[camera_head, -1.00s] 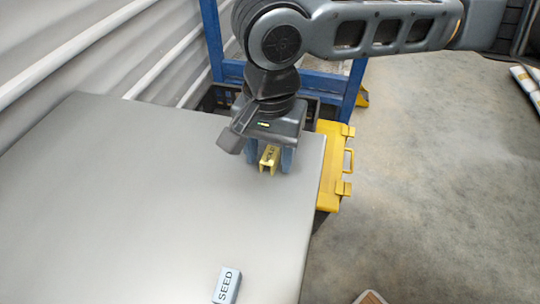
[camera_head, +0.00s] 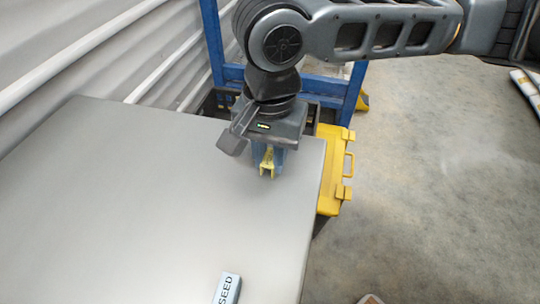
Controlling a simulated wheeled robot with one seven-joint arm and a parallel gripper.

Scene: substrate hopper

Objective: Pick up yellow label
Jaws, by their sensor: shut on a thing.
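The yellow label (camera_head: 267,164) is a small yellow piece near the right edge of the grey table top (camera_head: 160,210). My gripper (camera_head: 267,168) points down over it, and its blue fingers are shut on the label from both sides. The fingers and gripper body hide part of the label, and its lettering cannot be read now. I cannot tell whether it is clear of the table.
A light grey block marked SEED (camera_head: 227,289) lies near the table's front edge. A yellow case (camera_head: 333,172) stands beyond the right edge, and a blue frame (camera_head: 352,92) stands behind. The table's left and middle are clear.

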